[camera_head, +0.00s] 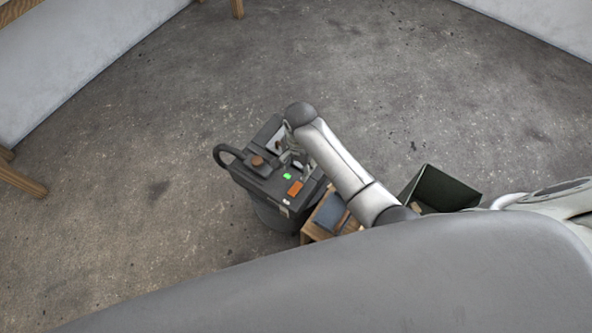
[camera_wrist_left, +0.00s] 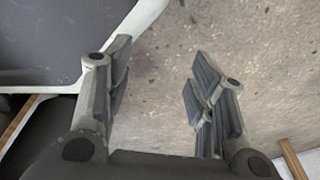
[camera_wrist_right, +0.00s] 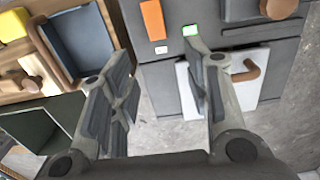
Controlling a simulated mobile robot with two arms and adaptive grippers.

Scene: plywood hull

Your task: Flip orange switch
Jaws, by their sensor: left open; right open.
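The orange switch (camera_head: 295,188) is a small rectangle on top of a dark grey machine (camera_head: 262,183). In the right wrist view the orange switch (camera_wrist_right: 153,20) lies at the top, beyond the fingers. A bright green piece (camera_head: 287,177) is beside it; it also shows in the right wrist view (camera_wrist_right: 190,30). My right gripper (camera_wrist_right: 160,62) is open and empty, pointing at the machine; one fingertip appears close to the green piece, contact unclear. In the head view it is partly hidden by its arm. My left gripper (camera_wrist_left: 160,58) is open and empty over bare floor.
The machine has a brown knob (camera_head: 258,161), a curved dark handle (camera_head: 226,150) and a white panel with a brown handle (camera_wrist_right: 246,71). A wooden shelf with a blue-grey tray (camera_wrist_right: 85,42) and a dark green bin (camera_head: 440,190) stand beside it. Open concrete floor surrounds them.

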